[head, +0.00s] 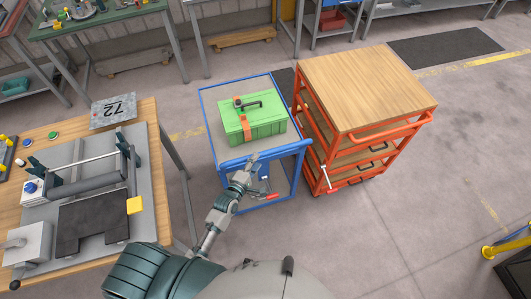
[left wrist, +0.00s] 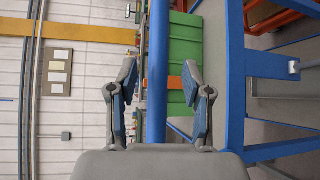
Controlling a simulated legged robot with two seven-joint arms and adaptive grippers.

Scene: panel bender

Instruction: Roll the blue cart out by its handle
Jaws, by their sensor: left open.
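The blue cart (head: 208,112) stands in the middle of the head view, with a green toolbox (head: 262,126) on its top. Its handle, a blue bar (head: 287,148), runs along the near edge. My left gripper (head: 251,163) is at this near edge, close to the bar. In the left wrist view, the left gripper (left wrist: 159,92) is open, with one finger on each side of the blue bar (left wrist: 157,60). The bar appears to lie between the fingers, with a gap to each. My right gripper is in neither view.
An orange cart (head: 365,85) with a wooden top stands close against the blue cart's right side. A wooden workbench (head: 150,112) with a bending machine is at the left.

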